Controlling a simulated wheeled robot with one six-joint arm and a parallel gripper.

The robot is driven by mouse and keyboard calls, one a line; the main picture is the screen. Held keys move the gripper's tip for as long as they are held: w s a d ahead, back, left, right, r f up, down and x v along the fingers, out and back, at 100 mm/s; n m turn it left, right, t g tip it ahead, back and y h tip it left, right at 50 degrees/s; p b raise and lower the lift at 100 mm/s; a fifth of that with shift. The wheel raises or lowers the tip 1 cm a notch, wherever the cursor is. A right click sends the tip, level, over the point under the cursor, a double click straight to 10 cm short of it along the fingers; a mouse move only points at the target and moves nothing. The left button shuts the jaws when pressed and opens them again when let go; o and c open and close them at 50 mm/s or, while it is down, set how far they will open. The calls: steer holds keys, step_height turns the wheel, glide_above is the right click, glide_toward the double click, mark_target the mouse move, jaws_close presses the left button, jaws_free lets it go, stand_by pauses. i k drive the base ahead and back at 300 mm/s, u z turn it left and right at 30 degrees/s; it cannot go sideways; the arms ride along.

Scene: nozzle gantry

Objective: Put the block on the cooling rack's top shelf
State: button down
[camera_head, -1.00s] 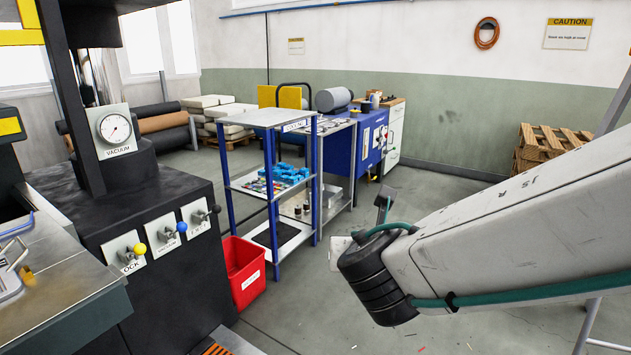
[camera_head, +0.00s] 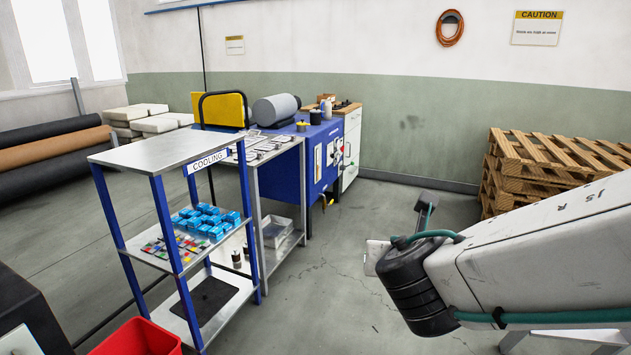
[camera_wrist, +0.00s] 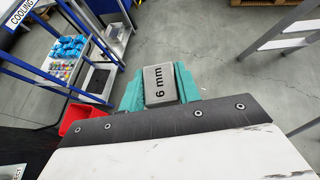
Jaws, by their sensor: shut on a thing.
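My gripper (camera_wrist: 160,98) is shut on a grey block (camera_wrist: 158,78) marked "6 mm", held between its teal fingers in the wrist view. The block cannot be made out in the head view. The cooling rack (camera_head: 159,210) has blue posts and a "COOLING" label and stands left of centre in the head view. Its top shelf (camera_head: 165,150) is a bare grey sheet. In the wrist view the rack (camera_wrist: 45,75) is at upper left, apart from my gripper. In the head view my arm is at right, clear of the rack.
The rack's middle shelf holds blue boxes (camera_head: 207,220) and small coloured pieces. A red bin (camera_head: 140,338) stands at the rack's front. A metal table (camera_head: 268,150) and blue cabinet (camera_head: 322,160) stand behind it. Pallets (camera_head: 550,165) are at right. Floor between rack and arm is open.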

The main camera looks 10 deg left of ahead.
mark_target(171, 147)
steer(key=u, duration=0.05)
steer(key=i, duration=1.6)
steer(key=u, duration=0.7)
steer(key=i, duration=1.1)
steer(key=u, duration=1.6)
steer(key=i, duration=0.85)
steer(key=u, duration=0.55)
